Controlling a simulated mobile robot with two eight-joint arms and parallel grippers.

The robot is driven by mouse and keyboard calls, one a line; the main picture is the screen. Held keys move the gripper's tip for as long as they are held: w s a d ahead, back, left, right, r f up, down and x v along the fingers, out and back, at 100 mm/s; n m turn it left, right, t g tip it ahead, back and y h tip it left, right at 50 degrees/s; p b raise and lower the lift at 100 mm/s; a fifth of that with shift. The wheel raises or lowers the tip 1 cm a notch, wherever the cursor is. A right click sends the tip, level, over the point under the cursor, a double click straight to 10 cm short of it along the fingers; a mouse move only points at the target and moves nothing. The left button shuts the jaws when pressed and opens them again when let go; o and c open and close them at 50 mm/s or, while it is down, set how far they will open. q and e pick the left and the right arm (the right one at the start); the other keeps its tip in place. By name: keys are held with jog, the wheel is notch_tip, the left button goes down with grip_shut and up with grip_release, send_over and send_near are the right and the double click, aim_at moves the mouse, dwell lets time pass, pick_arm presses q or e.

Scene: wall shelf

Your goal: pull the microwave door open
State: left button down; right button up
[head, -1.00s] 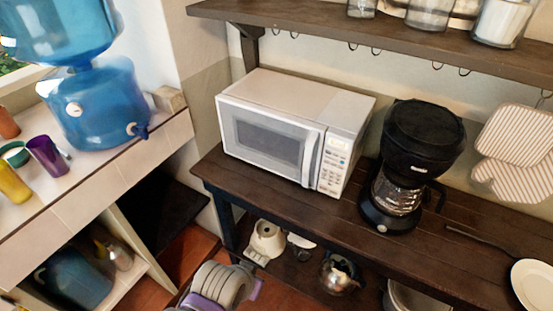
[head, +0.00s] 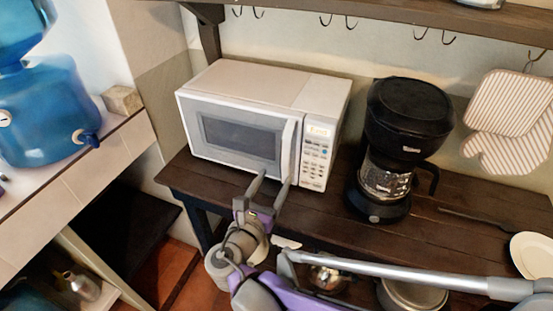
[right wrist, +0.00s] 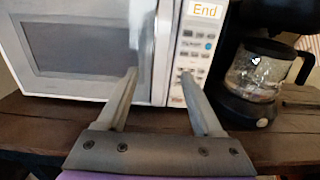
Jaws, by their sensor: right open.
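The white microwave (head: 262,122) stands on the dark wooden table with its door (head: 235,137) shut. Its upright white handle (head: 286,147) is at the door's right edge, beside the keypad. My right gripper (head: 272,182) is open and empty, in front of and below the lower end of the handle. In the right wrist view, the gripper (right wrist: 160,78) points at the microwave (right wrist: 85,55). The handle (right wrist: 140,45) appears near the left finger, between the door and the keypad; I cannot tell whether they touch. My left gripper is not in view.
A black coffee maker (head: 403,140) stands right of the microwave; it also shows in the right wrist view (right wrist: 262,75). A wooden shelf with hooks (head: 350,12) runs above. Striped mitts (head: 508,115) hang at the right. The wooden table (head: 460,232) has a white plate (head: 533,252) on it.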

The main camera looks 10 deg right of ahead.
aim_at(284, 160)
jog(key=x, duration=0.8)
jog(key=shift+w+d, duration=0.2)
jog(key=shift+d, duration=0.05)
grip_shut()
dwell(1.0)
